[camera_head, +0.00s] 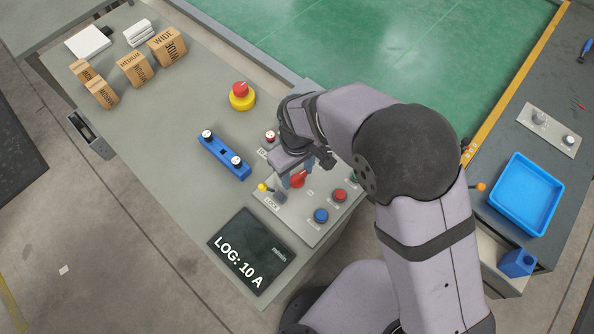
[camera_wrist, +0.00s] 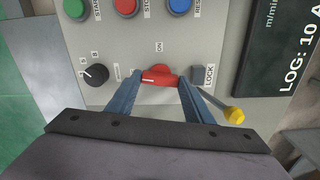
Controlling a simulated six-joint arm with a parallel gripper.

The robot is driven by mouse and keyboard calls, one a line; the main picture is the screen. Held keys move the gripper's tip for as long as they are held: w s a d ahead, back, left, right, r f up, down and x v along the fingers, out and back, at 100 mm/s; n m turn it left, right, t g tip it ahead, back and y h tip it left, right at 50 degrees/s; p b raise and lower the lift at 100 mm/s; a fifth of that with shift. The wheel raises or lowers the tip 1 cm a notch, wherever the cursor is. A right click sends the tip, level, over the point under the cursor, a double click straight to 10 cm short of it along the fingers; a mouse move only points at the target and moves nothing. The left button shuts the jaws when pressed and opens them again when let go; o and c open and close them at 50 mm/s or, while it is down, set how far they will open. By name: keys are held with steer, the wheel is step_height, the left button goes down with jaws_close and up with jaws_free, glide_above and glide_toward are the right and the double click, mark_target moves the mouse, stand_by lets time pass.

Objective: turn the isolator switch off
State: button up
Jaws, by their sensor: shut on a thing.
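The isolator switch is a red rotary knob (camera_head: 298,181) on the grey control panel (camera_head: 296,216). In the wrist view the red knob (camera_wrist: 160,75) lies crosswise in the picture, with a short white line on its left part and an "ON" label just beyond it. My gripper (camera_wrist: 158,80) has its two blue fingers at the left and right ends of the knob, shut on it. In the head view my gripper (camera_head: 297,172) comes down over the knob and partly hides it.
A yellow-tipped lever (camera_wrist: 233,115) stands close to the right finger, near a "LOCK" label. A black selector (camera_wrist: 95,74) is at the left. Green, red (camera_wrist: 126,5) and blue (camera_wrist: 179,5) buttons line the panel. A "LOG: 10 A" display (camera_head: 252,250) lies beside it.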

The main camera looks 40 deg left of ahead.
mark_target(297, 176)
steer(key=shift+r+n, duration=0.1)
steer(key=shift+n, duration=0.8)
steer(key=o, duration=1.1)
steer(key=shift+c, duration=0.2)
steer(key=shift+r+b, duration=1)
steer(key=shift+r, duration=2.65)
